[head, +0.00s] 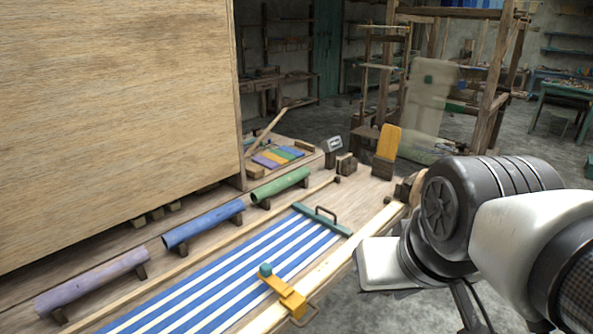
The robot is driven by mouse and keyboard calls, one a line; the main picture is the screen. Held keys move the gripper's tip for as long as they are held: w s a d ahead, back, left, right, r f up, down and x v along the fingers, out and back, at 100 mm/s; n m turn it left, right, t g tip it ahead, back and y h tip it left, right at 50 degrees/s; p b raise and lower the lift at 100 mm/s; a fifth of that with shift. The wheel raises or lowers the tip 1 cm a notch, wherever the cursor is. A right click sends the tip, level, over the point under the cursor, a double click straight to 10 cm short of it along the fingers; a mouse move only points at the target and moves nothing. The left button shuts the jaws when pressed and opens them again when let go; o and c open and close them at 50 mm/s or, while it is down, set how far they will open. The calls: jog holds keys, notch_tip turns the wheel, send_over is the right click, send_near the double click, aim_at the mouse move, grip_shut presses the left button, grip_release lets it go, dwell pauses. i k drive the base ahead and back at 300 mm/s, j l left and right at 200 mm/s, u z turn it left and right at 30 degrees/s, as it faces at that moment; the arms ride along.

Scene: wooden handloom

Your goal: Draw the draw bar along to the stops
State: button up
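The draw bar appears to be the teal bar (337,227) with a dark loop handle, lying across the far end of a blue-and-white striped cloth (222,285) on the bench. Pale rails run along both sides of the cloth. A small dark block (337,180) at the far end of the left rail may be a stop; the right rail's far end is partly hidden by my arm. My arm comes in from the right, with a pale block-shaped part (382,264) near its end, apart from the draw bar. My gripper's fingers cannot be made out.
A yellow clamp-like piece (283,293) with a teal knob sits over the cloth's right edge. Purple, blue and green rollers (205,222) lie along the left. A large wooden panel (110,110) stands at left.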

aim_at(346, 232)
jog(key=i+l+u, duration=0.15)
jog(key=u, duration=0.35)
jog(key=i+l+u, duration=0.15)
jog(key=u, duration=0.3)
jog(key=i+l+u, duration=0.15)
jog(key=l, duration=0.25)
jog(key=l+u, duration=0.15)
jog(key=l, duration=0.2)
jog(key=i+l+u, duration=0.15)
jog(key=l, duration=0.3)
jog(key=i+l, duration=0.1)
jog(key=l, duration=0.5)
jog(key=i+l, duration=0.1)
jog(key=l, duration=0.5)
jog(key=l+u, duration=0.1)
jog(key=l, duration=0.5)
jog(key=i, duration=0.05)
